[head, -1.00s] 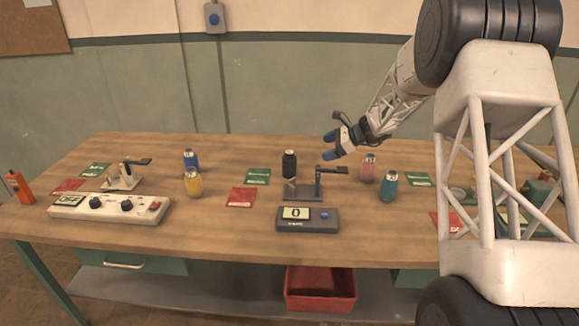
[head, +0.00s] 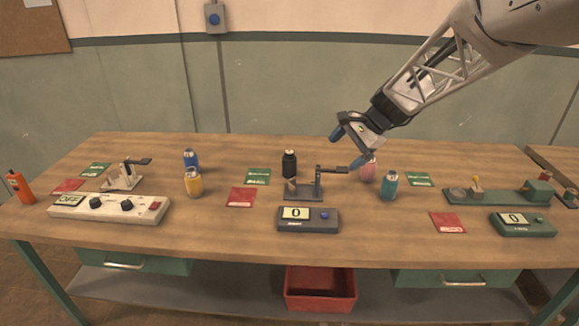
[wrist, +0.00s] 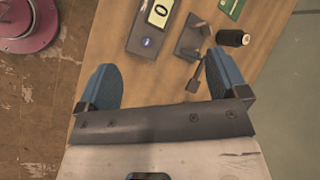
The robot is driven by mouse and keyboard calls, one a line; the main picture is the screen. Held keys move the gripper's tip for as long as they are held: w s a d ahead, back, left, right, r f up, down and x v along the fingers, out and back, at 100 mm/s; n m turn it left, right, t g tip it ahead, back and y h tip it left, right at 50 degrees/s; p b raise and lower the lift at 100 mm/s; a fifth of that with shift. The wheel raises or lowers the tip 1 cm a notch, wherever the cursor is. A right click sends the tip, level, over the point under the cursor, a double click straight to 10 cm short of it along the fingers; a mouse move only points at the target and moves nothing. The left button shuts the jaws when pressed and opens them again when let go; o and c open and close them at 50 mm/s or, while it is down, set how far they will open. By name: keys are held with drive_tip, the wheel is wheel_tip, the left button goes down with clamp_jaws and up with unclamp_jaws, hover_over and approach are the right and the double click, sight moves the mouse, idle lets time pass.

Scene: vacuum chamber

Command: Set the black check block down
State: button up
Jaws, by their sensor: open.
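The black check block appears to be the black cylinder (head: 289,164), which stands upright on the table at the back left of a small grey stand (head: 303,194). In the wrist view the black cylinder (wrist: 233,37) shows beside the stand (wrist: 188,42), with its pale end visible. My gripper (head: 348,148) hangs above the table to the right of the black cylinder, apart from it, over the stand's black lever. Its blue fingers are spread with nothing between them, as the wrist view also shows (wrist: 160,72).
A pink bottle (head: 368,168) is partly hidden by my gripper, with a teal bottle (head: 388,186) just in front. A grey display box (head: 308,220) reading 0 sits before the stand. Blue (head: 190,157) and yellow (head: 193,183) bottles stand left.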

drive_tip(key=s+d+n+t+h, duration=0.1)
drive_tip(key=s+d+n+h, duration=0.15)
drive_tip(key=s, duration=0.95)
drive_tip(key=s+d+n+h, duration=0.2)
drive_tip(key=s+d+n, duration=0.15)
drive_tip(key=s, duration=0.95)
drive_tip(key=s+d+n+t+h, duration=0.1)
drive_tip(key=s+d+n+h, duration=0.2)
drive_tip(key=s, duration=0.9)
drive_tip(key=w+a+r+m+g, duration=0.1)
drive_tip(key=w+a+r+m, duration=0.15)
drive_tip(key=w, duration=0.65)
drive_tip(key=w+a+r+m, duration=0.1)
drive_tip(key=w+r, duration=0.3)
drive_tip(key=w, duration=0.6)
drive_tip(key=m+g, duration=0.2)
drive_tip(key=m, duration=1)
hover_over(290, 152)
drive_tip(key=shift+n+y, duration=0.25)
drive_tip(key=f, duration=2)
drive_tip(key=shift+s+d+f, duration=0.2)
drive_tip(key=shift+f, duration=0.2)
drive_tip(key=shift+w+a+f, duration=0.3)
drive_tip(key=shift+w+f, duration=0.05)
drive_tip(key=shift+f, duration=0.1)
drive_tip(key=shift+f, duration=0.1)
drive_tip(key=shift+f, duration=1.2)
